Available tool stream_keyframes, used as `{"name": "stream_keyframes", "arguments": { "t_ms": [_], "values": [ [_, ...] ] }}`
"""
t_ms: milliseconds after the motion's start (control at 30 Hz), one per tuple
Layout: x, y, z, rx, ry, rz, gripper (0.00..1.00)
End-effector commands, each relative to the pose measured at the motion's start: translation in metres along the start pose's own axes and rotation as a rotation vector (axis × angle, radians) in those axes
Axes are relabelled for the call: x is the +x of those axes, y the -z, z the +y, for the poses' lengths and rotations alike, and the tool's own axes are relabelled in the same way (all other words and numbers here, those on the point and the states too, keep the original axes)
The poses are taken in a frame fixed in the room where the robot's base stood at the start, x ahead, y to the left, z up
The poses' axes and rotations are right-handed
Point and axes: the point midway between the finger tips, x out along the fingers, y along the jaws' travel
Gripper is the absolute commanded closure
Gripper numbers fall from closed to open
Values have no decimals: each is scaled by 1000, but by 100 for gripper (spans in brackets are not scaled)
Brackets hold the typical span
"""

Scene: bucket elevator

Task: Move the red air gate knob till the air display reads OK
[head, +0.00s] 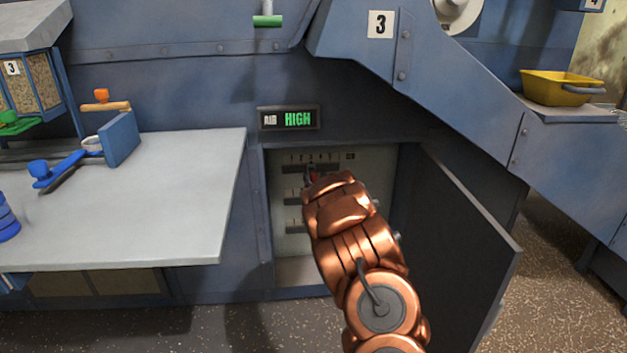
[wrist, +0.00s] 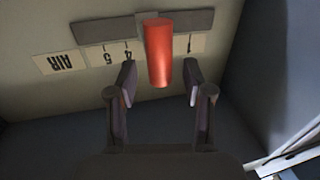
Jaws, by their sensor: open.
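The air display (head: 288,118) reads HIGH in green, above an open cabinet in the head view. The red air gate knob (wrist: 158,52) stands out from a dark slot (wrist: 100,27) in the wrist view, which looks upside down. The scale by the slot shows AIR, 5, 4 and 1; the knob hides the marks between 4 and 1. My gripper (wrist: 159,84) is open, with one finger on each side of the knob and a visible gap to each. In the head view my arm mostly covers the knob, with only a bit of red showing (head: 314,174).
The cabinet's dark door (head: 455,215) stands open to the right of my arm. More slots (head: 292,194) lie lower on the cabinet's panel. A grey table (head: 190,200) stands left, with blue and orange handles on it. A yellow bin (head: 555,88) sits at upper right.

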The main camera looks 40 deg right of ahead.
Motion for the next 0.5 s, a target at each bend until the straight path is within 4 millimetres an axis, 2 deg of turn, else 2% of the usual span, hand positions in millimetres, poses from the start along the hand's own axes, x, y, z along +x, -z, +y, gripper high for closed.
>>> {"name": "stream_keyframes", "arguments": {
  "t_ms": [200, 500],
  "values": [
    [14, 0, 0, 1, 1, 2, 49],
    [18, 0, 0, 0, 0, 0, 49]
  ]
}}
